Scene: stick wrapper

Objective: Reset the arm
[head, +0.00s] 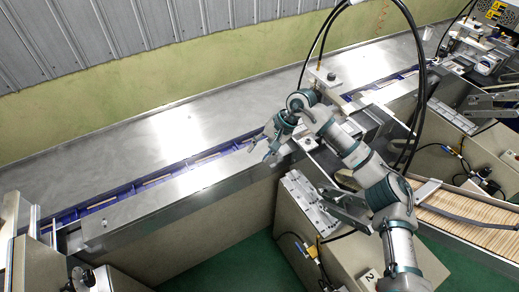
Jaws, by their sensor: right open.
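My right arm comes in from the lower right in the head view and bends up and to the left. My right gripper (261,150) is open, with its fingers pointing down and left. It is over or close beside the near edge of the blue channel; the exact gap cannot be told. I see nothing between its fingers. My left gripper is not in view.
A long steel conveyor table (170,135) runs across the scene, with a blue channel (125,190) holding thin sticks. A tray of many wooden sticks (470,225) lies at right. Black cables (424,80) loop beside my arm. Green floor (240,262) shows below.

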